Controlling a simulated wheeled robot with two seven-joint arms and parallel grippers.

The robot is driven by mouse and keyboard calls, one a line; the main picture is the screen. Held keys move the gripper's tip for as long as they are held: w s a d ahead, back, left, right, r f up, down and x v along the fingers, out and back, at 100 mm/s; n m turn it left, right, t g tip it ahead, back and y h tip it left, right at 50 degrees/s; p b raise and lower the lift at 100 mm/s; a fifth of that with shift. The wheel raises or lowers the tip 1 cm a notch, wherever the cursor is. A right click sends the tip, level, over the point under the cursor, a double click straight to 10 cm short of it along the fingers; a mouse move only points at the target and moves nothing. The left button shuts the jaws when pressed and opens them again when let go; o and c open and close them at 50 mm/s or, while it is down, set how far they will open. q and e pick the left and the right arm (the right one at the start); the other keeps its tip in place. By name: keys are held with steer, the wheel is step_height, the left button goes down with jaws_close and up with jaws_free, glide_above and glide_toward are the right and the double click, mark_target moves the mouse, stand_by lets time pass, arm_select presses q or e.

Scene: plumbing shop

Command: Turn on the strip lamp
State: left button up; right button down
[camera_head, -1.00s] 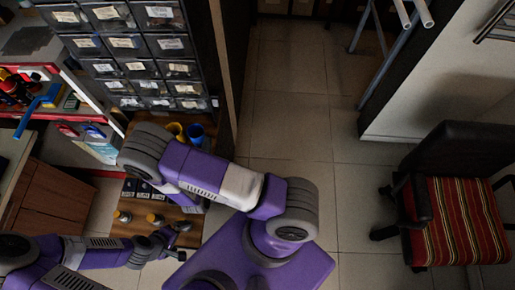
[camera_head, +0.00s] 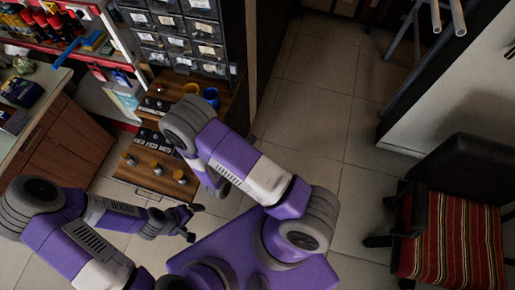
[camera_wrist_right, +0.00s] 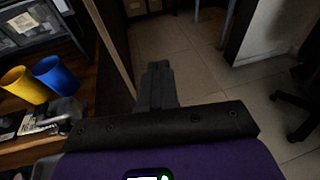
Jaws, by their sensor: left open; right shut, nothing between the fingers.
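I cannot make out a strip lamp or its switch in either view. My left gripper (camera_head: 194,222) is open and empty in the head view, over the floor in front of the wooden shelf unit (camera_head: 190,192). My right arm reaches over that unit, and its gripper is mostly hidden beneath the arm in the head view. In the right wrist view, my right gripper (camera_wrist_right: 159,68) is shut with nothing between its fingers, pointing toward the floor and a dark upright panel.
A yellow cup (camera_wrist_right: 24,85) and a blue cup (camera_wrist_right: 56,75) stand left of my right gripper. Labelled drawers (camera_head: 190,35) rise behind. A workbench (camera_head: 60,130) is at left. A striped chair (camera_head: 450,235) stands right; tiled floor (camera_head: 310,110) is clear between.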

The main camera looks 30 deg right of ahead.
mark_target(233, 73)
steer(key=shift+s+d+f+m+g, duration=0.25)
steer(key=shift+s+f+g, duration=0.15)
steer(key=shift+s, duration=0.1)
steer(key=shift+s+d+f+m+g, duration=0.15)
steer(key=shift+s+d+f+g, duration=0.05)
steer(key=shift+s+f+g, duration=0.25)
steer(key=shift+s+r, duration=0.1)
steer(key=w+a+r+m+t+b, duration=0.1)
steer(key=w+a+r+m+t, duration=0.1)
steer(key=w+m, duration=0.5)
steer(key=w+a+r+m+t+b, duration=0.1)
steer(key=w+r+m+t, duration=0.2)
steer(key=w+m, duration=0.5)
steer(key=w, duration=0.5)
steer(key=shift+w+a+y+b, duration=0.2)
steer(key=shift+a+y+b, duration=0.1)
steer(key=shift+a, duration=0.1)
steer(key=shift+r, duration=0.1)
steer(key=b+x, duration=0.1)
steer(key=x, duration=1.3)
steer(key=shift+a+r, duration=0.1)
